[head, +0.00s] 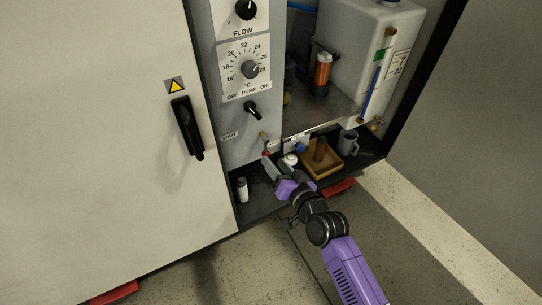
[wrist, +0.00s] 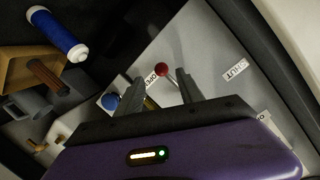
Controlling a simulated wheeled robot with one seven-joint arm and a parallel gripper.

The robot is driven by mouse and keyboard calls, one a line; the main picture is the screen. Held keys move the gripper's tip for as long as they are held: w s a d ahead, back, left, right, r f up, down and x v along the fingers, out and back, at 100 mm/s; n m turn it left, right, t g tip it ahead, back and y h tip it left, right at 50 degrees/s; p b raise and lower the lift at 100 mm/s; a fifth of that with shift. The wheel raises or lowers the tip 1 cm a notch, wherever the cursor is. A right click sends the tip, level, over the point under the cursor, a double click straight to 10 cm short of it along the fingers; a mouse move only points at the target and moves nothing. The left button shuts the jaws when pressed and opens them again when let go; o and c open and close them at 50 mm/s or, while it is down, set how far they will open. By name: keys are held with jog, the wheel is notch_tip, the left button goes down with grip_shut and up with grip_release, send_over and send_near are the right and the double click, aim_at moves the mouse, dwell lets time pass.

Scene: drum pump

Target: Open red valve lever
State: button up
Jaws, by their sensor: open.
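The red ball knob of the valve lever (wrist: 161,70) shows in the wrist view, just beyond and between my fingertips.
A blue knob (wrist: 110,101) is close to the left finger. A wooden tray (head: 325,167), a grey mug (head: 348,142) and a white bottle (head: 242,189) stand on the low shelf. A cabinet door with a black handle (head: 187,128) is at left.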

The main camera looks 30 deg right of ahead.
jog(key=shift+s+r, duration=0.2)
jog(key=shift+s, duration=0.65)
jog(key=shift+s+r, duration=0.15)
jog(key=shift+s, duration=0.7)
jog(key=s+a+r+n, duration=0.2)
jog(key=s+r, duration=0.2)
jog(key=s, duration=0.8)
jog(key=s+a+r+n+g, duration=0.1)
jog(key=s+a+r+n, duration=0.2)
jog(key=s, duration=0.9)
jog(key=s+a+r+n, duration=0.15)
jog(key=s+r, duration=0.35)
jog(key=s, duration=0.7)
notch_tip(320, 180, up, 24)
jog(key=p, duration=2.5)
jog(key=shift+d+y, duration=0.15)
jog(key=shift+y, duration=0.15)
jog(key=shift+w+n, duration=0.1)
jog(key=shift+n, duration=0.15)
